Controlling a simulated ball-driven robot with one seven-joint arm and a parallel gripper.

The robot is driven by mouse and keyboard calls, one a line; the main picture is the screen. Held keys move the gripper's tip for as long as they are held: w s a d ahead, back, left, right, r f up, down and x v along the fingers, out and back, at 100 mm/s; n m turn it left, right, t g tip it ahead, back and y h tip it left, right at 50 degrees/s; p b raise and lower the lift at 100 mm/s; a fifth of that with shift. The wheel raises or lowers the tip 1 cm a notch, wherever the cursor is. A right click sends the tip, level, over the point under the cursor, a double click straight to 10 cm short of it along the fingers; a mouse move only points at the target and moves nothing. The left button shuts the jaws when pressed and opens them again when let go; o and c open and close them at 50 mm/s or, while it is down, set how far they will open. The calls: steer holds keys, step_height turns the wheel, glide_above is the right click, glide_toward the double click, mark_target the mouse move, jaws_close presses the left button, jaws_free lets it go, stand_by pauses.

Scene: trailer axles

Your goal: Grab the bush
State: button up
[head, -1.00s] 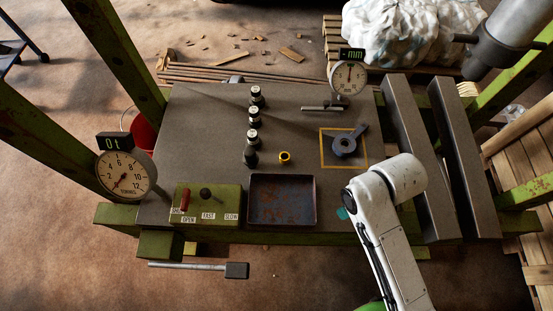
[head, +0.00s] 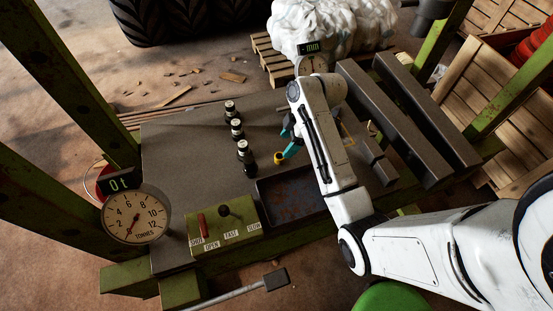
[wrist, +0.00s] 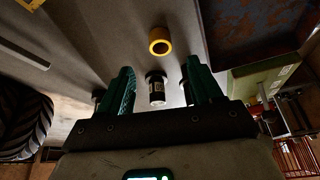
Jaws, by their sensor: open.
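The bush, a small yellow ring with a dark bore (head: 279,159), stands on the grey press table (head: 185,145) near the rusty tray. In the wrist view the bush (wrist: 160,41) is upper middle, just beyond the fingertips and roughly centred between them. My gripper (head: 284,144) has teal fingers and is low over the table right beside the bush. In the wrist view my gripper (wrist: 160,66) is open, with no object held. My arm hides part of the table behind it.
Several dark, pale-topped cylinders (head: 237,129) stand in a row left of the bush; one (wrist: 156,88) shows between my fingers in the wrist view. The rusty tray (head: 265,208) and green lever box (head: 221,229) are in front. Dark beams (head: 398,105) lie to the right.

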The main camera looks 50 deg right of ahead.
mark_target(279, 156)
steer(key=shift+x, duration=3.35)
steer(key=shift+s, duration=0.1)
steer(key=shift+c, duration=0.3)
steer(key=c, duration=1.1)
steer(key=shift+r, duration=0.1)
